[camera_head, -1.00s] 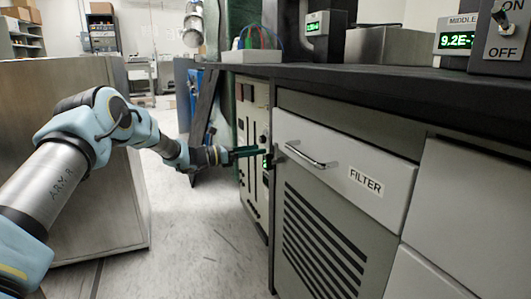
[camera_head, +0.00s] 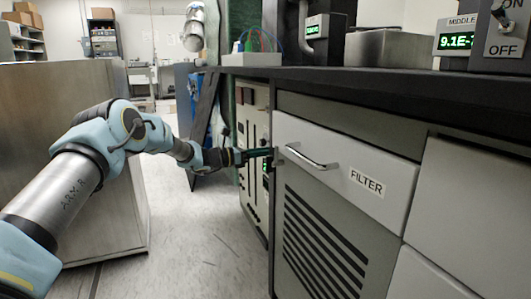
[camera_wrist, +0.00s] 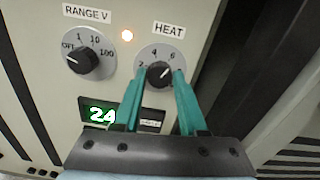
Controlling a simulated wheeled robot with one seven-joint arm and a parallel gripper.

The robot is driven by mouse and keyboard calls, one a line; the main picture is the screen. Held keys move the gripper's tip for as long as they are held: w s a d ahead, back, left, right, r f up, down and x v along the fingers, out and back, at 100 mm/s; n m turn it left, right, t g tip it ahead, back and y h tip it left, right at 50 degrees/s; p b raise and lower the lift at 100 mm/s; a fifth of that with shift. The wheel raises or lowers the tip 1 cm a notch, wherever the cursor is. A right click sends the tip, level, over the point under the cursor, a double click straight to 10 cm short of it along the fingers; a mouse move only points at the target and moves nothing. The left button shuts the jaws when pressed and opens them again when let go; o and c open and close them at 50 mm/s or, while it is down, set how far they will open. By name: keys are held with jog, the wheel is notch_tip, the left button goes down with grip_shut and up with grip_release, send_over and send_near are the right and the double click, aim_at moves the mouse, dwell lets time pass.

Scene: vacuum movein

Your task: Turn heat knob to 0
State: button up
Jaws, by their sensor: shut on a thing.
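The heat knob (camera_wrist: 158,75) is a black knob on a round grey dial under a HEAT label (camera_wrist: 169,30). The marks 2, 4 and 6 show on the dial; its lower part is hidden by my fingers. The knob's pointer seems to aim to the upper right, near 6. My gripper (camera_wrist: 160,71) has its two teal fingers on either side of the knob, shut on it. In the head view my gripper (camera_head: 266,152) reaches the panel front, and the knob is hidden there.
A green display (camera_wrist: 101,115) reads 24 below. A FILTER drawer (camera_head: 345,180) with a protruding handle (camera_head: 313,158) stands close right of my gripper.

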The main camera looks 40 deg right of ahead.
grip_shut()
jog(key=shift+n, duration=0.3)
jog(key=shift+f+n+p, duration=0.15)
jog(key=shift+n+p, duration=2.1)
jog(key=shift+n, duration=5.7)
jog(key=shift+f+n+p, duration=0.1)
jog(key=shift+n+p, duration=2.15)
jog(key=shift+n, duration=5.7)
